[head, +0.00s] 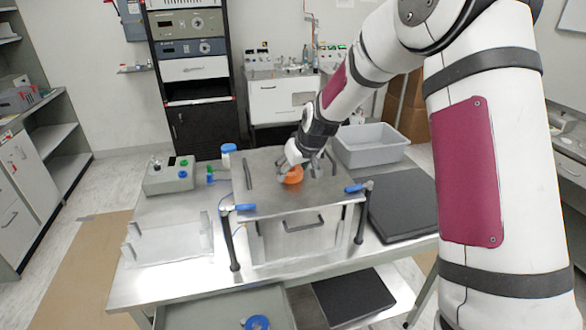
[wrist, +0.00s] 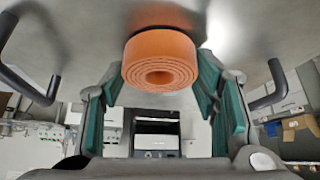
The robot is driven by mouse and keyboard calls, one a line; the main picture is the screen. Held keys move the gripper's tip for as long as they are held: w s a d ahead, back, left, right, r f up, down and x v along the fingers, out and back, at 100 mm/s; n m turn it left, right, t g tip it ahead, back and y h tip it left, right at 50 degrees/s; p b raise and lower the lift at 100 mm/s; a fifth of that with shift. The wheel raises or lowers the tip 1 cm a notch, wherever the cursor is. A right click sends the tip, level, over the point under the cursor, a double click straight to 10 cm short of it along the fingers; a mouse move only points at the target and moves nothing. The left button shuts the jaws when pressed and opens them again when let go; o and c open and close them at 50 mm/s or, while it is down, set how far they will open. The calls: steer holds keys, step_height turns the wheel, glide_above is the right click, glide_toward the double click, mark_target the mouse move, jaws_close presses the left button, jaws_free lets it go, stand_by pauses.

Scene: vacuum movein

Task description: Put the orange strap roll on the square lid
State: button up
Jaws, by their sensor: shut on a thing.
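The orange strap roll (head: 293,175) is low over the middle of the square lid (head: 264,197). In the wrist view the roll (wrist: 160,60) is between the two green-padded fingers, its spiral end facing the camera. My gripper (head: 298,166) is shut on it. The roll seems to touch or nearly touch the grey metal lid (wrist: 90,35); I cannot tell which. The lid lies flat on the box-like chamber and has dark bar handles on its left and right sides. My gripper hides part of the roll in the head view.
A grey bin (head: 370,145) stands behind the lid at right. A black flat panel (head: 402,204) lies right of the chamber. Blue-handled clamps (head: 238,208) stand at the lid's front corners. A control box (head: 168,175) and a clear rack (head: 168,242) are at left.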

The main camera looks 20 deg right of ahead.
steer(key=shift+f, duration=0.15)
steer(key=o, duration=1.2)
steer(key=shift+s+d+r, duration=0.1)
steer(key=shift+s+r, duration=0.05)
steer(key=shift+r, duration=0.35)
steer(key=v, duration=1.1)
steer(key=s+a+r+h, duration=0.1)
steer(key=s+r, duration=0.3)
steer(key=s, duration=0.5)
steer(key=s+a+r, duration=0.1)
steer(key=s+r, duration=0.4)
steer(key=s, duration=0.4)
steer(key=s+m, duration=0.1)
steer(key=s, duration=0.9)
steer(key=s+d+m, duration=0.1)
steer(key=s, duration=0.5)
steer(key=shift+d+f+m+g, duration=0.1)
steer(key=shift+f+m+g, duration=0.2)
steer(key=shift+g, duration=0.1)
